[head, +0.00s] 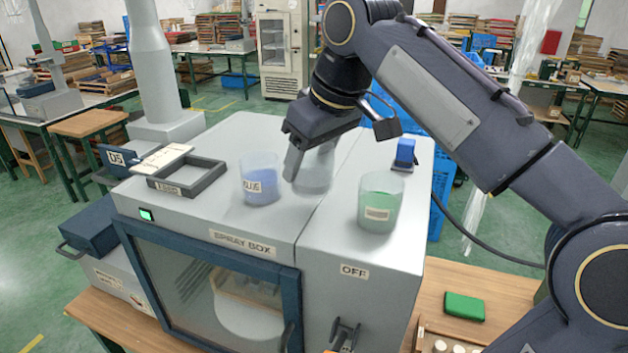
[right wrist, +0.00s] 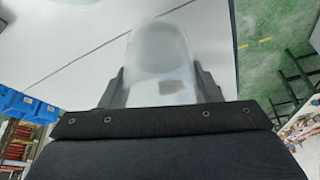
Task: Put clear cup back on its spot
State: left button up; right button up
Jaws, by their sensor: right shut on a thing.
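The clear cup (head: 315,175) is between the fingers of my right gripper (head: 305,165), over the top of the grey spray box. In the right wrist view the clear cup (right wrist: 160,65) stands between the two fingers of the gripper (right wrist: 160,90), which touch its sides. I cannot tell whether its base rests on the box top. The blue cup (head: 260,180) stands just left of it and the green cup (head: 380,203) to its right. The gripper partly hides the clear cup's upper part. My left gripper is not in view.
The spray box (head: 215,215) has a glass door in front. A dark frame (head: 187,180) and a pale card (head: 162,158) lie at its left. A blue block (head: 405,150) sits at the back right. A green block (head: 464,306) lies on the wooden table (head: 485,270).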

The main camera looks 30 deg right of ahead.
aim_at(313, 179)
jog(key=f, duration=0.3)
jog(key=shift+d+f, duration=0.25)
jog(key=shift+d, duration=0.05)
jog(key=shift+f, duration=0.1)
jog(key=shift+f, duration=0.2)
jog(key=o, duration=1.1)
jog(key=shift+o, duration=0.2)
